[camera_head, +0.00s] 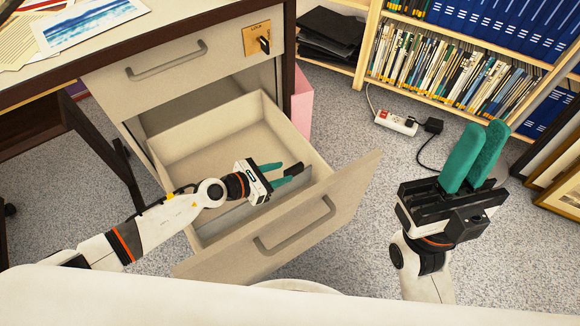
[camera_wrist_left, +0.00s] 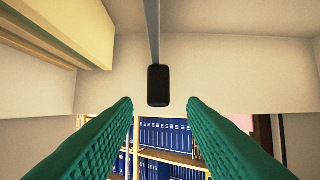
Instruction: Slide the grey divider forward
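The grey divider (camera_head: 222,217) is a thin panel standing inside the open drawer, partly hidden under my left arm in the head view. The tab also shows in the head view (camera_head: 294,169). My left gripper (camera_head: 291,172) is over the drawer, its green fingers apart and pointing towards the tab. In the wrist view the tab appears between the fingers, just beyond their tips; I see no contact. My right gripper (camera_head: 484,128) is empty, with its fingers together, right of the drawer.
The drawer (camera_head: 345,190) is pulled out of a desk cabinet (camera_head: 165,65) with a key lock. A bookshelf (camera_head: 450,85) stands behind. A power strip (camera_head: 396,122) lies on the carpet, and framed prints (camera_head: 562,190) lean at the right. A pink box (camera_head: 302,100) is beside the cabinet.

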